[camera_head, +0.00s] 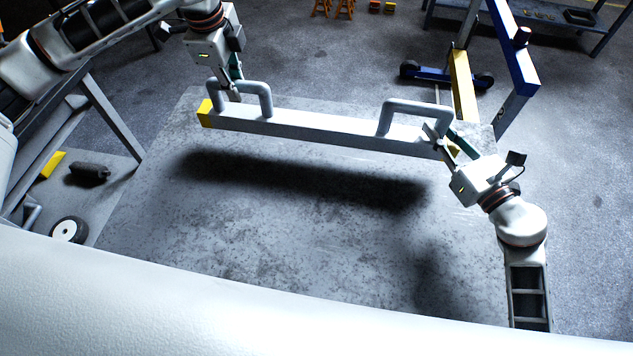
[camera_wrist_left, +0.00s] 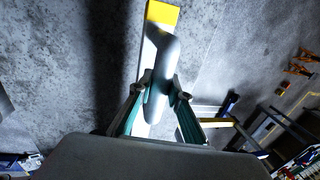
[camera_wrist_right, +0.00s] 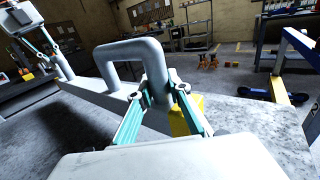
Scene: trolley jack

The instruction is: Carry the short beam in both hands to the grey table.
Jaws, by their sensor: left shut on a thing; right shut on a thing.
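The short beam (camera_head: 310,129) is a pale grey bar with yellow ends and two grey loop handles. It hangs level above the grey table (camera_head: 270,240), with its dark shadow on the table top below it.
A blue and yellow hoist (camera_head: 508,60) stands behind the table at the right. A workbench (camera_head: 540,15) is at the back right. Orange stands (camera_head: 334,8) are on the floor at the back. A lower shelf with a white wheel (camera_head: 68,231) is at the left. The table top is clear.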

